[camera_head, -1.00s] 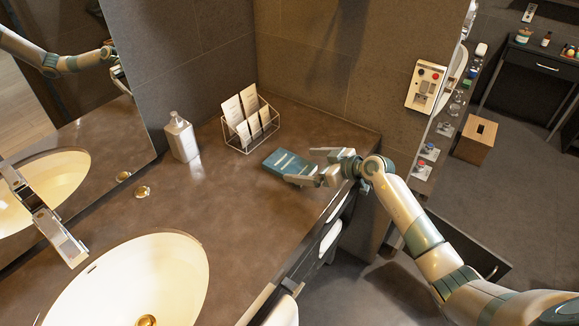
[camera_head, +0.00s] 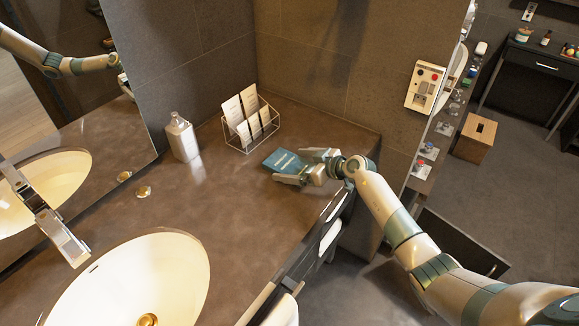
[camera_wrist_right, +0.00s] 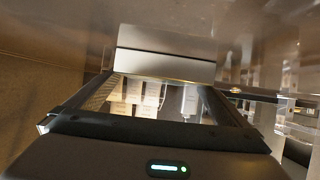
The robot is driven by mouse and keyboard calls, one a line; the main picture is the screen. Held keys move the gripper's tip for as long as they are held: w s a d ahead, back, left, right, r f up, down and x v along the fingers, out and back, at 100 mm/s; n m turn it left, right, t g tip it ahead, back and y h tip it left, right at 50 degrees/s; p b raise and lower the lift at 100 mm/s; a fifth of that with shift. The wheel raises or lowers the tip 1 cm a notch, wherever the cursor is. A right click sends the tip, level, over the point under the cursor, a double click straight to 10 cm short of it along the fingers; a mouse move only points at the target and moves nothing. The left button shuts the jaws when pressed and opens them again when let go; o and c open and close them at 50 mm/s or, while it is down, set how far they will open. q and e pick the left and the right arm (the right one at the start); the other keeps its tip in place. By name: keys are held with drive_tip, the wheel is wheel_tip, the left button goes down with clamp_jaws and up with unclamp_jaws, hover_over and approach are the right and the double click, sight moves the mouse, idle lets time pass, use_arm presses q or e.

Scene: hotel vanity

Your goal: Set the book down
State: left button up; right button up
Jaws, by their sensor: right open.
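The teal book (camera_head: 283,160) lies flat on the dark vanity counter (camera_head: 235,205), near its back right part. My right gripper (camera_head: 303,167) is low over the counter at the book's right end. Its jaws are open, with one finger on the far side and one on the near side, and the near finger hides part of the book. I cannot tell whether either finger touches it. In the wrist view the book cannot be made out clearly. My left gripper is not in view.
A wire rack with white cards (camera_head: 250,124) stands just behind the book. A soap bottle (camera_head: 182,138) stands left of it. The sink (camera_head: 130,275) and tap (camera_head: 45,212) are at front left. The wall is close behind; counter between sink and book is clear.

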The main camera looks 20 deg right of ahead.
sight(294, 166)
drive_tip(key=c, duration=1.3)
drive_tip(key=shift+r, duration=0.15)
drive_tip(key=shift+c, duration=0.2)
drive_tip(key=shift+r, duration=0.65)
wheel_tip(294, 166, up, 3)
drive_tip(key=shift+f, duration=0.15)
drive_tip(key=s+d+r+b, duration=0.1)
drive_tip(key=d+r+b, duration=0.1)
drive_tip(key=d, duration=0.3)
drive_tip(key=s+d+r+b, duration=0.1)
drive_tip(key=d+r+b, duration=0.1)
drive_tip(key=d+r, duration=0.2)
drive_tip(key=shift+d+r, duration=0.35)
drive_tip(key=shift+d, duration=0.9)
drive_tip(key=shift+s, duration=0.1)
